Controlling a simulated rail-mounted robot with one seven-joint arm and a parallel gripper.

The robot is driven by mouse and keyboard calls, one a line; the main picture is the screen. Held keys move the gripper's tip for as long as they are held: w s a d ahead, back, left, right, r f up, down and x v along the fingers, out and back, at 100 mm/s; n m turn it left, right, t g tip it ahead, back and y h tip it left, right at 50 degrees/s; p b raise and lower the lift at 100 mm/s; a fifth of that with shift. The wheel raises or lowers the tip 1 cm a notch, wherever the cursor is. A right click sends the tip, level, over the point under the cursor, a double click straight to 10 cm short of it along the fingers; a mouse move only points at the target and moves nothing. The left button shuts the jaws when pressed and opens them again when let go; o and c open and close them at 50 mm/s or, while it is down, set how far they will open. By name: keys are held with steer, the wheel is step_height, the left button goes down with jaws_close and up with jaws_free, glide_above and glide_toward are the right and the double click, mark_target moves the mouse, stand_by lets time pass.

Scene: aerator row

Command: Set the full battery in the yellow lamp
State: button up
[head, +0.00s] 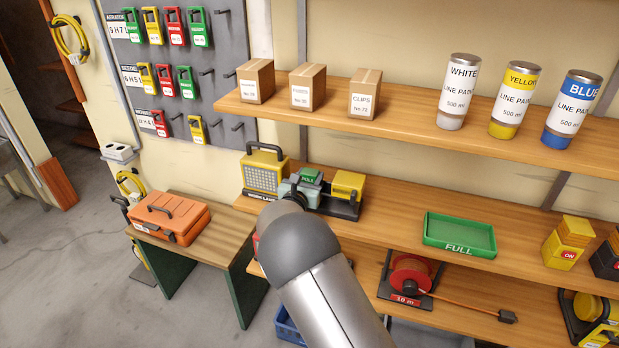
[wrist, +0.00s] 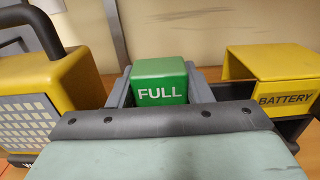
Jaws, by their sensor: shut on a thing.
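The yellow work lamp (head: 264,180), with a pale grid face and a dark handle, stands on the middle shelf; it also shows at the left of the wrist view (wrist: 55,92). A dark base (head: 340,210) runs right from it to a yellow box marked BATTERY (head: 349,184), also in the wrist view (wrist: 272,75). My gripper (head: 308,182) is shut on the green full battery (wrist: 160,82), marked FULL, between the lamp and the yellow box. The battery's lower part is hidden by my gripper, so I cannot tell whether it touches the base.
An empty green tray (head: 458,250) marked FULL lies to the right on the shelf. Yellow and black units (head: 566,243) stand farther right. Paint cans (head: 513,104) and cardboard boxes (head: 308,87) stand on the shelf above. An orange toolbox (head: 170,218) is on the left bench.

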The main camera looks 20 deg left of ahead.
steer(key=shift+f+b, duration=0.4)
steer(key=shift+b, duration=0.05)
steer(key=o, duration=1.2)
steer(key=shift+c, duration=0.2)
steer(key=shift+f, duration=0.1)
steer(key=shift+s, duration=0.15)
